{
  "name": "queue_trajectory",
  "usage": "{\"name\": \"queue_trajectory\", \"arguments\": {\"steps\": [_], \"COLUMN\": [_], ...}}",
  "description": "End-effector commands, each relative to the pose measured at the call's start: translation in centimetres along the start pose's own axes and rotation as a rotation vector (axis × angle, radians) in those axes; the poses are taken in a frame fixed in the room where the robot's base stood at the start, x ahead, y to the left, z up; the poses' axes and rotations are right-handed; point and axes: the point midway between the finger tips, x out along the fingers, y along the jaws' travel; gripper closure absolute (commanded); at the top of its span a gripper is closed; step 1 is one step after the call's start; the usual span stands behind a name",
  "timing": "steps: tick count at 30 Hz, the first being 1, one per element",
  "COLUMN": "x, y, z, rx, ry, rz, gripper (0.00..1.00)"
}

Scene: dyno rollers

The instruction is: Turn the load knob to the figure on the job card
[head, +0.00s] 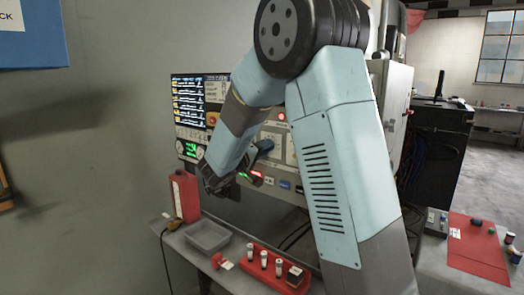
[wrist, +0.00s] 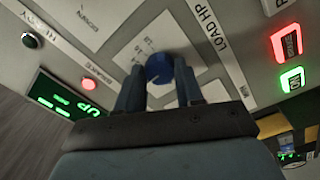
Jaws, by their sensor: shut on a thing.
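The load knob (wrist: 159,68) is round and blue. It sits on a pale dial plate beside the printed words LOAD HP in the wrist view. My gripper (wrist: 160,80) is shut on the knob, with one finger on each side. The dial's figures and the knob's pointer are too small or hidden to read. In the head view my gripper (head: 262,148) is at the front of the grey control panel (head: 285,190), partly hidden behind my own arm. I cannot make out a job card with a readable figure.
The panel has a lit red button (wrist: 286,43) and a lit green ON button (wrist: 291,78) near the knob. A green display (wrist: 60,97) is at the left. Below the panel, a bench holds a grey bin (head: 208,254), a red container (head: 185,196) and a red tray (head: 247,268).

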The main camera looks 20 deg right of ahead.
Motion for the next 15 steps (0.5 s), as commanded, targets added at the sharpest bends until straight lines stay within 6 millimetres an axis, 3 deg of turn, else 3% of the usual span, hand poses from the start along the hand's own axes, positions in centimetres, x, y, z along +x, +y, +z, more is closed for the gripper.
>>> {"name": "queue_trajectory", "arguments": {"steps": [15], "x": [0.10], "y": [-0.26], "z": [0.28], "rx": [0.296], "ry": [-0.019], "rz": [0.002], "gripper": [0.94]}}
